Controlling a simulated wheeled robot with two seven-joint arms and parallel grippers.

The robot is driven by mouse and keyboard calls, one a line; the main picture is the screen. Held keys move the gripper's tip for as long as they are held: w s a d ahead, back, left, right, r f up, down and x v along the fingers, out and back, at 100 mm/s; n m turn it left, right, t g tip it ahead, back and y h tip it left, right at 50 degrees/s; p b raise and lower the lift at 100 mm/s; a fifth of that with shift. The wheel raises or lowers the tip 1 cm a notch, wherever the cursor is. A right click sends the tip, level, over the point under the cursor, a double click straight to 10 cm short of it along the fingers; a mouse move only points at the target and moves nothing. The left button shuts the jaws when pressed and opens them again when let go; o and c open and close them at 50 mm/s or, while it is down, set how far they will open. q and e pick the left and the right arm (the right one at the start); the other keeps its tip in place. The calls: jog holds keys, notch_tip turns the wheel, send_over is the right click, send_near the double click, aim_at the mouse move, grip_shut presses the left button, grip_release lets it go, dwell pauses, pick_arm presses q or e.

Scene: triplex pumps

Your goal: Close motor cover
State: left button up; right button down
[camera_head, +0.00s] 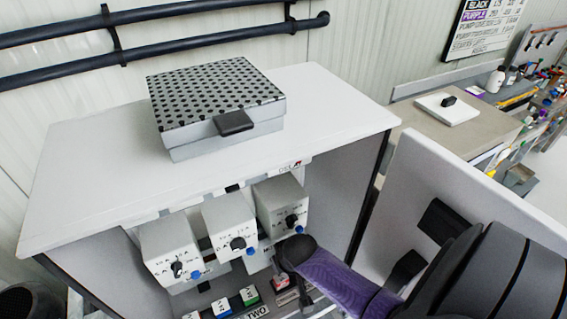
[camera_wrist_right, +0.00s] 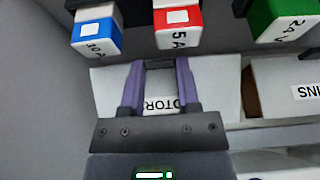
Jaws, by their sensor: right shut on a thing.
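In the right wrist view, a pale block with a partly hidden label reading "OTOR", which looks like the motor cover (camera_wrist_right: 215,92), lies behind my right gripper (camera_wrist_right: 160,65). The gripper's purple fingers are shut on a small grey piece at the label, seemingly part of the cover; the fingers hide much of it. In the head view my right arm reaches from the right into the cabinet's open front, and its fingertips cannot be made out there. My left gripper is out of view.
Blue (camera_wrist_right: 97,33), red (camera_wrist_right: 177,27) and green (camera_wrist_right: 280,20) blocks sit just beyond the gripper. Grey boxes with knobs (camera_head: 228,225) line the cabinet (camera_head: 330,110). A perforated box (camera_head: 215,100) stands on top. A white panel (camera_head: 480,215) with a black handle stands at right.

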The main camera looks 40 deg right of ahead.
dwell(0.4)
jog(key=shift+w+f+t+b, duration=0.15)
jog(key=shift+f+t+b, duration=0.25)
jog(key=shift+f+t, duration=0.15)
jog(key=t+b, duration=0.1)
jog(key=w+f+t+b, duration=0.1)
jog(key=t+h+b, duration=0.1)
jog(key=t, duration=0.1)
jog(key=shift+w+d+f, duration=0.2)
jog(key=shift+w+f, duration=0.15)
jog(key=shift+w+r+t+b, duration=0.15)
jog(key=shift+t+b, duration=0.1)
jog(key=shift+b, duration=0.15)
jog(key=shift+r, duration=0.15)
jog(key=shift+c, duration=1.6)
grip_release()
jog(key=shift+w+d, duration=0.1)
jog(key=shift+w, duration=0.05)
